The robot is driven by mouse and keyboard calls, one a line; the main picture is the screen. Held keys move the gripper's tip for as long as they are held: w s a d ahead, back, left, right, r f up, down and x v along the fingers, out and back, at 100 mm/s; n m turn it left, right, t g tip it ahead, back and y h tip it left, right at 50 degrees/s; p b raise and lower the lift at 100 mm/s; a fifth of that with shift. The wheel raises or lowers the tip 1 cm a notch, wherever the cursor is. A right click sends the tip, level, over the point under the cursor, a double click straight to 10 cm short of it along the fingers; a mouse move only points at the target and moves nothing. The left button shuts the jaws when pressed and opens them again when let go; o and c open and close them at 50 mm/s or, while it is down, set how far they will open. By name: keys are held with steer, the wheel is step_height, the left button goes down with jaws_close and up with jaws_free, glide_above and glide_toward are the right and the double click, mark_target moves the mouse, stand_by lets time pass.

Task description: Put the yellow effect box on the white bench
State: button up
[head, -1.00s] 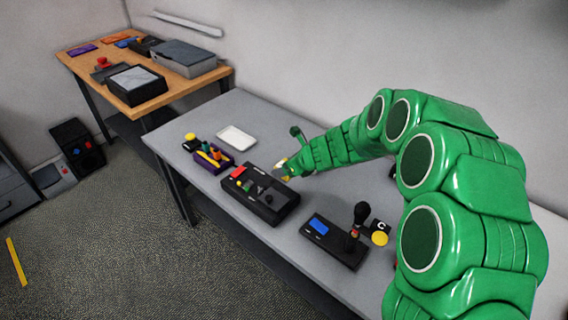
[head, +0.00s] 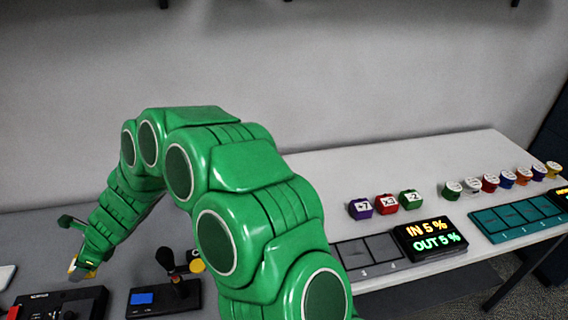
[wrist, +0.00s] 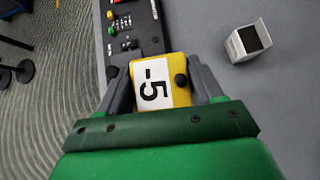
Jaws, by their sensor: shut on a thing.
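The yellow effect box, marked "-5" (wrist: 181,68), is between the two fingers of my gripper (wrist: 162,76) in the wrist view. The gripper is shut on it, with a finger on each side. In the head view my gripper (head: 80,265) is low at the left, over the grey bench, with only a small yellow part of the box (head: 90,274) showing. The white bench (head: 400,163) is at the right, well apart from the gripper. Its left part is partly hidden by my arm.
On the white bench stand purple (head: 360,208), red (head: 386,202) and green (head: 411,199) boxes, a display (head: 430,239), a teal pad panel (head: 517,217) and a row of several coloured boxes. A black console (head: 62,302) and a joystick unit (head: 165,297) are on the grey bench (head: 30,232).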

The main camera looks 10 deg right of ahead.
steer(key=w+d+r+m+t, duration=0.1)
steer(key=w+d+r, duration=0.15)
steer(key=d, duration=0.95)
steer(key=w+d+r+m+t, duration=0.15)
steer(key=w+d, duration=0.25)
steer(key=d, duration=0.9)
steer(key=w+d+r+m, duration=0.1)
steer(key=w+d+r, duration=0.25)
steer(key=d, duration=0.85)
steer(key=s+d+r+m+t+h, duration=0.1)
steer(key=s+d, duration=0.4)
steer(key=d, duration=0.5)
steer(key=s+d+r+m+t, duration=0.1)
steer(key=s+d+m, duration=0.1)
steer(key=s+d, duration=0.4)
steer(key=s+d+r+m+t+h, duration=0.1)
steer(key=s+d, duration=0.5)
steer(key=d, duration=0.8)
steer(key=shift+m+h, duration=0.3)
steer(key=shift+m, duration=0.25)
steer(key=shift+w+d+t, duration=0.1)
steer(key=shift+t, duration=0.15)
